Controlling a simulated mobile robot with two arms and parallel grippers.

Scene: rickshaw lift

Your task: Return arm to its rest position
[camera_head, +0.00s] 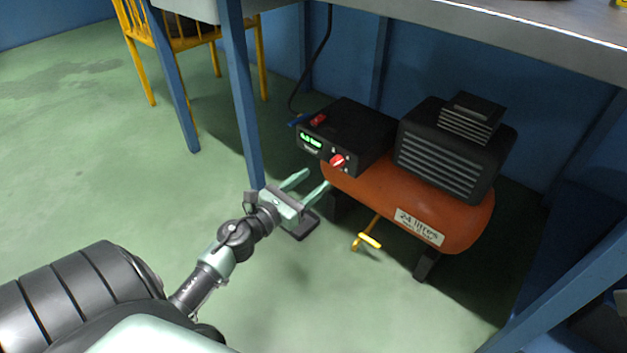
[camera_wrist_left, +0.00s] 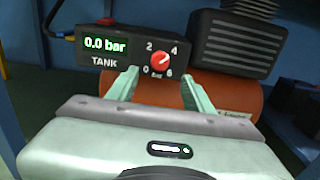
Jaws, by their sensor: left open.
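My left gripper (camera_head: 306,186) reaches in from the lower left in the head view, low under the workbench. Its two pale green fingers are spread apart with nothing between them. They point at the front of the compressor's control box (camera_head: 345,137), just short of the orange tank (camera_head: 420,205). In the left wrist view the open fingers (camera_wrist_left: 158,90) frame the red knob (camera_wrist_left: 163,62) on the control box, and the display beside it reads 0.0 bar. My right gripper is in neither view.
The workbench top (camera_head: 510,30) overhangs the compressor. A blue table leg (camera_head: 240,95) stands close to the left gripper. A yellow valve handle (camera_head: 369,241) hangs under the tank. A yellow chair (camera_head: 135,50) stands at the back left. The green floor at left is clear.

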